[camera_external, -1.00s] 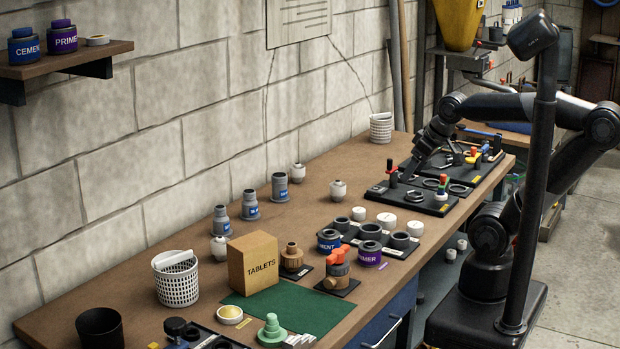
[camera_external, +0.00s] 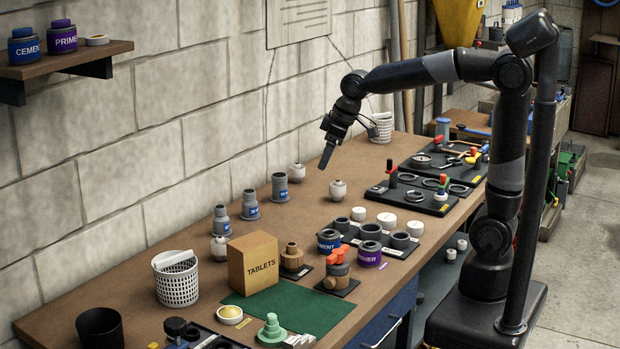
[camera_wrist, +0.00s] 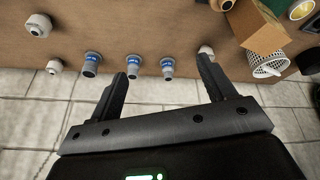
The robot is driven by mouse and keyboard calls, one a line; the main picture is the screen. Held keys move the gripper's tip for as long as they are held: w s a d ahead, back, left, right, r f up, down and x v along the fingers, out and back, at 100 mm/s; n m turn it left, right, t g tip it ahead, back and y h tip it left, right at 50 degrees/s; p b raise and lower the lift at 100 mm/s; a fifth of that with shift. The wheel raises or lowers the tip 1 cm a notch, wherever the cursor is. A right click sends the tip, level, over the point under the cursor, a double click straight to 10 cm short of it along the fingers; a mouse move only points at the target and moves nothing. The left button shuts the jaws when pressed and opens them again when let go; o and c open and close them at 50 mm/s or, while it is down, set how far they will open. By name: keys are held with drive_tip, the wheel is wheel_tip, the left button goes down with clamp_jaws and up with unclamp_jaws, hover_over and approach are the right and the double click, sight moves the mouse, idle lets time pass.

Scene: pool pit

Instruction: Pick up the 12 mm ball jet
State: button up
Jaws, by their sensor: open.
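Several small white rounded fittings that look like ball jets stand on the brown bench; no size mark is readable, so I cannot tell which is 12 mm. One ball jet (camera_external: 338,190) stands right of centre, one (camera_external: 298,172) is nearer the wall, and one (camera_external: 220,248) is left by the tablets box. In the wrist view they show at upper left (camera_wrist: 38,25), below that (camera_wrist: 55,66), and partly behind the right finger (camera_wrist: 206,50). My gripper (camera_external: 326,160) is open and empty, pointing down above the bench; its fingers (camera_wrist: 168,64) are apart in the wrist view.
Grey blue-labelled fittings (camera_external: 280,187) stand in a row along the wall side. The tablets box (camera_external: 252,264), white basket (camera_external: 177,282) and black trays of parts (camera_external: 410,198) crowd the bench. The block wall (camera_external: 220,90) rises behind.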

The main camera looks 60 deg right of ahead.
drive_tip(key=w+a+f+n+g, duration=0.1)
drive_tip(key=w+a+f, duration=0.2)
drive_tip(key=w+a, duration=0.15)
drive_tip(key=w+a+f+n, duration=0.1)
drive_tip(key=w+a+f, duration=0.1)
drive_tip(key=w+a, duration=0.3)
drive_tip(key=n+g+y, duration=0.1)
drive_tip(key=n, duration=0.2)
approach(220, 241)
wheel_tip(220, 241, down, 2)
drive_tip(key=shift+d+y, duration=0.1)
drive_tip(key=shift+y, duration=0.2)
drive_tip(key=x, duration=0.4)
drive_tip(key=shift+f, duration=0.3)
drive_tip(key=shift+w+x, duration=0.15)
drive_tip(key=shift+x, duration=1.25)
drive_tip(key=shift+w+x, duration=0.15)
drive_tip(key=shift+x, duration=1.25)
drive_tip(key=shift+c, duration=0.4)
drive_tip(key=shift+r, duration=0.1)
drive_tip(key=c, duration=1)
